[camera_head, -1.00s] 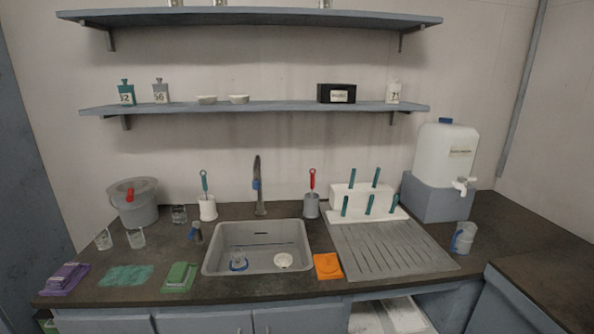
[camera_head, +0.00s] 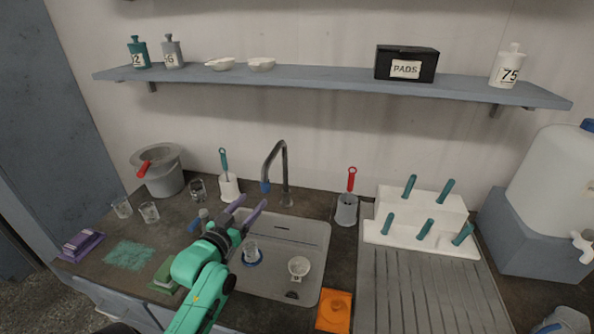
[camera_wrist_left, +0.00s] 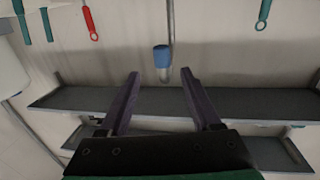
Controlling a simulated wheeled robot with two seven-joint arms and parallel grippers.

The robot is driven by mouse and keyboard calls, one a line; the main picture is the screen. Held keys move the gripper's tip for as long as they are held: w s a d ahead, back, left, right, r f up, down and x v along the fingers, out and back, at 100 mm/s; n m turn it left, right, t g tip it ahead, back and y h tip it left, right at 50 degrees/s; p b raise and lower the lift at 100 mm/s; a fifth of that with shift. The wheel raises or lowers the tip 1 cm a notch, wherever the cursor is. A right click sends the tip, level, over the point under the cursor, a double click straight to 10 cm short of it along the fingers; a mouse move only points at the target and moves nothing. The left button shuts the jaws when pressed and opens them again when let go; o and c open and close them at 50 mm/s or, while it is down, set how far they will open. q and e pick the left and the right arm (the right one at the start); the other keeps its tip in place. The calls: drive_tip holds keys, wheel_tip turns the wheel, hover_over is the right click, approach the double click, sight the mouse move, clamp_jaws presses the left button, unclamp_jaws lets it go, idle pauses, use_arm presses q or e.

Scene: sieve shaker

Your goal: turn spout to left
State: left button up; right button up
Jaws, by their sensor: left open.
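The grey tap spout (camera_head: 285,165) rises behind the sink and arcs over, its blue-tipped end (camera_head: 265,186) hanging toward the front left. My left gripper (camera_head: 250,203) is over the sink's left back part, with purple fingers spread and nothing between them. The fingertips are close to the blue tip, and I see no contact. In the left wrist view, the blue spout tip (camera_wrist_left: 162,56) is just beyond the gap between the open fingers (camera_wrist_left: 160,73). My right gripper is not in view.
A white brush holder (camera_head: 229,187) stands left of the tap and a grey holder with a red-handled brush (camera_head: 347,208) stands right. A shelf (camera_head: 310,84) runs above.

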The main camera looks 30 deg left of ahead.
sight(263, 185)
use_arm(q)
drive_tip(key=w, duration=0.1)
drive_tip(key=w+r+p, duration=0.1)
drive_tip(key=w+a, duration=0.1)
drive_tip(key=shift+w+a+r+p, duration=0.1)
drive_tip(key=shift+w+r+p, duration=0.25)
drive_tip(key=shift+w, duration=0.05)
drive_tip(key=w, duration=0.3)
drive_tip(key=w+f, duration=0.1)
drive_tip(key=w, duration=0.1)
drive_tip(key=shift+w+a+p, duration=0.25)
drive_tip(key=shift+a+p, duration=0.15)
drive_tip(key=shift+w+a, duration=0.25)
drive_tip(key=shift+w, duration=0.95)
drive_tip(key=shift+c, duration=1)
clamp_jaws()
drive_tip(key=shift+f, duration=0.1)
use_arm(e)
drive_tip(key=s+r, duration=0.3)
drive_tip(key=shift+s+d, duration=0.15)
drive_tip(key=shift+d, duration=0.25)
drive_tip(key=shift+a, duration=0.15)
